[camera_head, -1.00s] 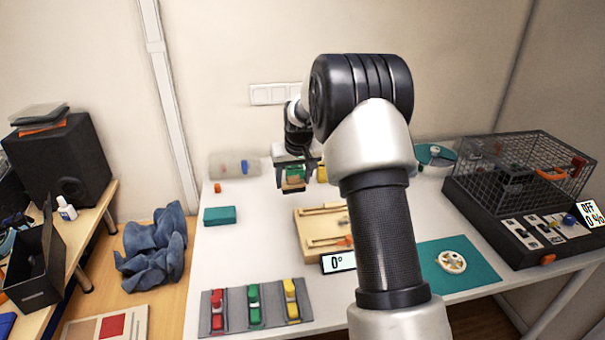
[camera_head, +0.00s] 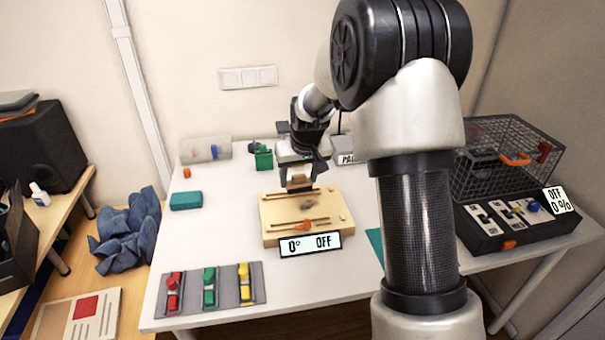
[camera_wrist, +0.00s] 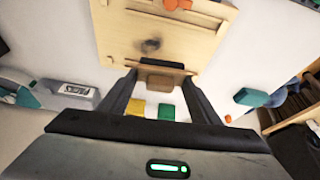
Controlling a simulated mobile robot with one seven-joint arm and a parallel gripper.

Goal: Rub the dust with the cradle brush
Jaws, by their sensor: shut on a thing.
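My gripper (camera_head: 300,172) is shut on the cradle brush (camera_head: 299,182), a small wooden block with a dark underside. In the wrist view, the brush (camera_wrist: 159,80) sits between the two fingers of my gripper (camera_wrist: 160,86). It is at the back edge of the wooden board (camera_head: 336,205); I cannot tell whether it touches the wood. The dust looks like a dark smudge (camera_head: 305,205) on the board, just in front of the brush. The smudge also shows in the wrist view (camera_wrist: 150,45), clear of the brush.
The board carries thin rails, an orange piece (camera_head: 304,225) and a display (camera_head: 310,244). A green block (camera_head: 263,160) stands behind. A grey mat (camera_head: 225,294) with coloured pieces lies in front. A wire cage (camera_head: 505,150) stands at right. The table left of the board is mostly clear.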

